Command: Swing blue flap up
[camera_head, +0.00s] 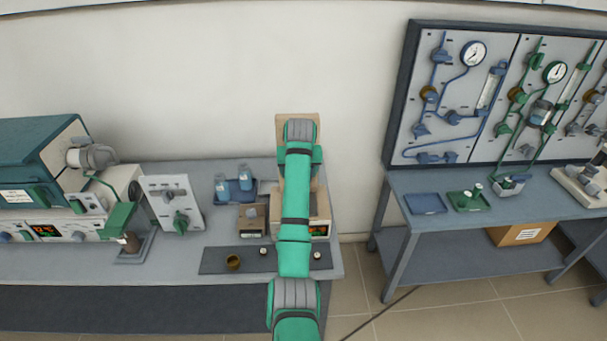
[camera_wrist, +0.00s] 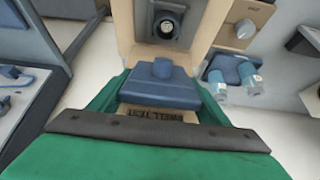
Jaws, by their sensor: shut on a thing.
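The blue flap (camera_wrist: 158,82), a flat blue piece with a raised knob-like part, lies between the green fingers of my gripper (camera_wrist: 157,88) in the wrist view. My gripper is shut on it. The flap is at a tan box (camera_wrist: 128,28), which has a dark round opening (camera_wrist: 167,28) beyond the flap. A tan strip with dark lettering (camera_wrist: 160,113) shows between the flap and my gripper's palm. In the head view my arm covers the flap and most of the tan box (camera_head: 322,208), so the flap's angle is hard to tell.
A dark mat (camera_head: 215,262) with small pots lies in front. A grey panel with a green knob (camera_head: 172,203) and a teal furnace (camera_head: 40,150) stand further left. A separate bench (camera_head: 470,222) is to the right.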

